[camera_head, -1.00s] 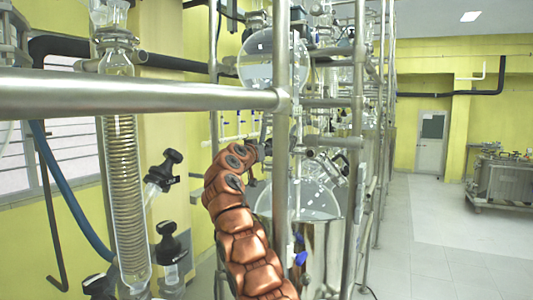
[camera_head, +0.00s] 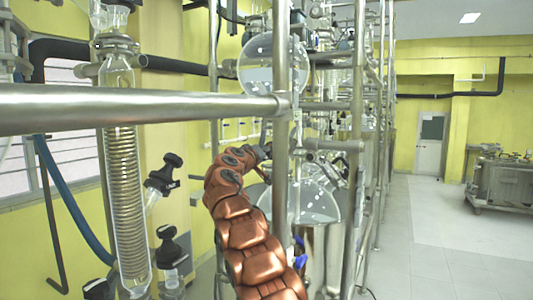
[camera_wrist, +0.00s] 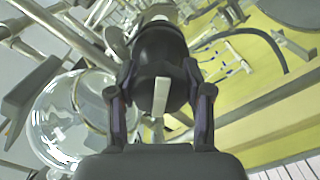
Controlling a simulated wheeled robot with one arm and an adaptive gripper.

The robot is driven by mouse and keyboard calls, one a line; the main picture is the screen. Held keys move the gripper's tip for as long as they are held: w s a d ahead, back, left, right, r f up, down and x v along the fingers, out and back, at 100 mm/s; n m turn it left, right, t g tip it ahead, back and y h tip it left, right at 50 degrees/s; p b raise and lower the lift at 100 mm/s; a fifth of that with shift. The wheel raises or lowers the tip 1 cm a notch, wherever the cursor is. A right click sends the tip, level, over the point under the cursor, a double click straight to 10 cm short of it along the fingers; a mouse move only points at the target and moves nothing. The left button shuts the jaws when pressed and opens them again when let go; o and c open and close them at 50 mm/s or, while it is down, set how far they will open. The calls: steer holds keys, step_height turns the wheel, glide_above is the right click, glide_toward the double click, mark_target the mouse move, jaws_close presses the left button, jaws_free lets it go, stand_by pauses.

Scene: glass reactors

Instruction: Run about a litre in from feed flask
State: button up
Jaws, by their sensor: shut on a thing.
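A round glass flask (camera_head: 268,65), which looks like the feed flask, hangs in the steel frame above my arm in the head view. My gripper (camera_wrist: 160,82) is shut on a black valve knob (camera_wrist: 160,45) with a white mark on its face; one finger is on each side of it in the wrist view. A round glass vessel (camera_wrist: 70,120) shows left of the knob in the wrist view; I cannot tell if it is the same flask. In the head view the gripper end is small and partly hidden behind a steel post. No liquid level can be made out.
A steel rail (camera_head: 140,105) crosses close in front at left. A coiled glass condenser (camera_head: 126,200) and black-capped valves (camera_head: 165,175) stand at left. An upright post (camera_head: 281,140) stands beside my arm.

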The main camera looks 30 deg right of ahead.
steer(key=shift+r, duration=0.1)
stand_by(0.5)
steer(key=o, duration=1.2)
steer(key=shift+a, duration=0.1)
steer(key=shift+s+a+r, duration=0.1)
steer(key=shift+s+a, duration=0.25)
steer(key=shift+a, duration=0.25)
steer(key=shift+v, duration=5.2)
